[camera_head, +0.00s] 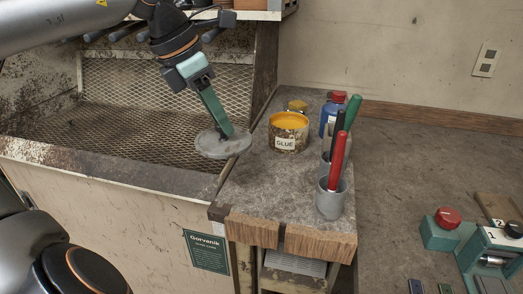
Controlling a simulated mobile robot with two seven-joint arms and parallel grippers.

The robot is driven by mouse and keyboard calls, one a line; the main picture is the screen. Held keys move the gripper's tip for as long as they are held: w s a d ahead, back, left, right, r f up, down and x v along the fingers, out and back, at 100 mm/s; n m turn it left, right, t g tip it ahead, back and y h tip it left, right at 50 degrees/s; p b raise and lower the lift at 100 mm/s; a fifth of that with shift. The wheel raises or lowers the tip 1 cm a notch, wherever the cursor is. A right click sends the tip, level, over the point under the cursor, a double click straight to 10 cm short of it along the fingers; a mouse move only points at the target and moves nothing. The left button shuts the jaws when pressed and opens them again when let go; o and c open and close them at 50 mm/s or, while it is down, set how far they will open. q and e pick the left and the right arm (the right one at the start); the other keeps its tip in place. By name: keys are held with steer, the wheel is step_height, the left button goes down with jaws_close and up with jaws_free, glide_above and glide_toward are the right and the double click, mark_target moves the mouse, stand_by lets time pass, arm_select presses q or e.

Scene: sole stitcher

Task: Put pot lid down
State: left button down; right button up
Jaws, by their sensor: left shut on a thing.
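My left gripper (227,131) reaches down from the upper left and is shut on a grey round lid (210,149). The lid looks roughly level, at the left edge of the worktop, overlapping the metal mesh bay in the picture. I cannot tell whether it touches the surface. The glue pot (286,143) stands just to the right of the lid, apart from it, and is open with yellow-orange glue showing. My right gripper is not in view.
The worktop (265,190) in front of the pot is clear. The mesh bay (120,105) lies left.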

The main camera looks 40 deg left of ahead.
mark_target(245, 131)
arm_select(q)
steer(key=w, duration=0.1)
steer(key=w+f, duration=0.1)
steer(key=w, duration=0.1)
steer(key=shift+w+d+f, duration=0.35)
steer(key=shift+w+f, duration=0.05)
steer(key=w+f, duration=0.2)
steer(key=f, duration=0.1)
steer(key=w+f, duration=0.1)
steer(key=shift+w+d+f, duration=0.3)
steer(key=shift+w+f, duration=0.05)
steer(key=shift+w, duration=0.05)
steer(key=shift+w+d+f, duration=0.1)
steer(key=shift+w+f, duration=0.3)
steer(key=shift+f, duration=0.1)
step_height(245, 131, down, 3)
steer(key=shift+w+f+b, duration=0.1)
steer(key=shift+b, duration=0.25)
steer(key=shift+f, duration=0.15)
steer(key=c, duration=0.6)
jaws_free()
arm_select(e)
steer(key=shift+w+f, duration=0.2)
